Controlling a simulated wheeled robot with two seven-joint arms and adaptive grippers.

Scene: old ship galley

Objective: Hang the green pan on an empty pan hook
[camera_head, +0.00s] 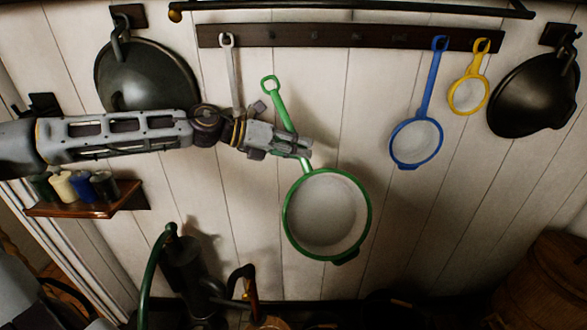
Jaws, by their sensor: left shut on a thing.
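The green pan (327,215) has a green rim, a pale inside and a green handle with a ring at its end. My left gripper (303,148) is shut on its handle and holds the pan tilted in front of the wall, ring end up and left. The ring is below the dark hook rail (350,38), apart from it. Bare hooks show along the rail's middle, such as one hook (313,36). A blue pan (416,140) and a yellow pan (468,95) hang at the rail's right. My right gripper is not in view.
A pale utensil (231,70) hangs at the rail's left, behind my left wrist. Dark pans hang at left (150,75) and right (535,95). A small shelf (85,205) holds several jars. A dark pump-like object (180,265) stands below. A dark bar (350,9) runs above the rail.

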